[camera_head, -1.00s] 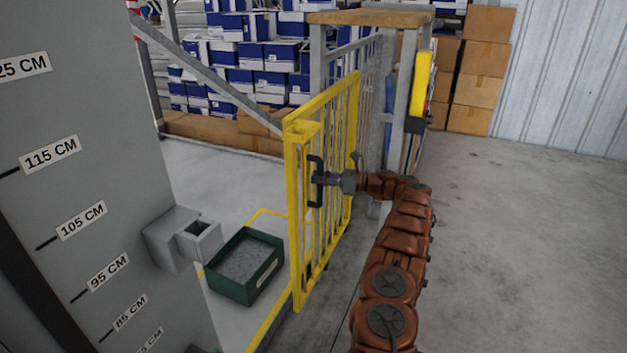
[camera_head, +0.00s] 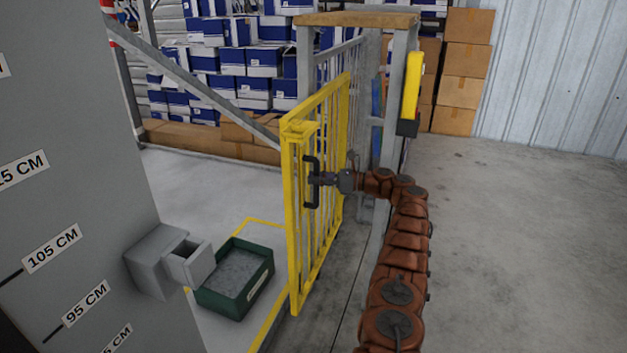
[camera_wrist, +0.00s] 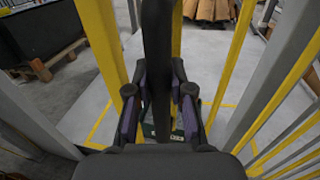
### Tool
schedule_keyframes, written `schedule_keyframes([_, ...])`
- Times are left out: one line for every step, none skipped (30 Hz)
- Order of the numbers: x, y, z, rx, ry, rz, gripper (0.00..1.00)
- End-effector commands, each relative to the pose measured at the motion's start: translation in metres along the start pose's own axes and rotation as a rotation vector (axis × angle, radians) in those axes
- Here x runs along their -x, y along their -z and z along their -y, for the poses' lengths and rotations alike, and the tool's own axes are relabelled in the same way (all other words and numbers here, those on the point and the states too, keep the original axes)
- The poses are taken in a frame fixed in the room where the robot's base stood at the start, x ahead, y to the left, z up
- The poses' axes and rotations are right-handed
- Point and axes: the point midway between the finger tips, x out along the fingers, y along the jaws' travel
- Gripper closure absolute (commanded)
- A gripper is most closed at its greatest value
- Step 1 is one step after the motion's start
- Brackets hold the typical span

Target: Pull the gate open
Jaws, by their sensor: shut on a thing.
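The yellow barred gate (camera_head: 322,190) stands at the middle of the head view, seen at a steep angle and standing out from the grey frame post (camera_head: 393,120). A black handle (camera_head: 309,182) is on its near end bar. My gripper (camera_head: 318,179) reaches it from the right and is shut on the handle. In the wrist view the dark handle bar (camera_wrist: 157,70) runs upright between the two fingers of my gripper (camera_wrist: 158,108). The yellow gate bars (camera_wrist: 100,45) are right behind it.
A grey column with centimetre labels (camera_head: 80,180) stands at the left. A green bin (camera_head: 235,280) is on the floor between it and the gate. Stacked boxes (camera_head: 245,70) fill the back. The floor at the right (camera_head: 520,240) is clear.

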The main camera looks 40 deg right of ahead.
Motion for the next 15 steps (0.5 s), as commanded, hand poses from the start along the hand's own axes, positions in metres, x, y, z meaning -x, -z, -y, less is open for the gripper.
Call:
schedule_keyframes([0.0004,0.0008,0.0001,0.002,0.0,0.0,1.0])
schedule_keyframes([0.0014,0.0006,0.0003,0.001,0.001,0.0,1.0])
schedule_keyframes([0.0017,0.0002,0.0001,0.002,0.0,0.0,1.0])
schedule_keyframes([0.002,0.0001,0.0,0.003,0.0,0.0,1.0])
schedule_keyframes([0.0023,0.0,0.0,0.002,0.0,0.0,1.0])
schedule_keyframes([0.0028,0.0,0.0,0.002,0.001,0.0,1.0])
schedule_keyframes([0.003,0.0,0.0,0.002,0.001,0.0,1.0])
schedule_keyframes([0.0034,0.0,0.0003,0.001,0.002,0.0,1.0])
schedule_keyframes([0.0039,0.0002,0.0005,0.0,0.003,0.001,1.0])
schedule_keyframes([0.004,0.0002,0.0003,0.0,0.002,0.001,1.0])
schedule_keyframes([0.0042,0.0001,0.0004,0.0,0.002,0.0,1.0])
schedule_keyframes([0.0045,-0.0002,0.0002,0.001,0.002,0.0,1.0])
schedule_keyframes([0.0047,-0.0003,0.0007,0.002,0.004,0.0,1.0])
schedule_keyframes([0.005,0.0,0.0007,0.0,0.004,0.0,1.0])
schedule_keyframes([0.005,-0.0002,0.0006,0.0,0.004,0.001,1.0])
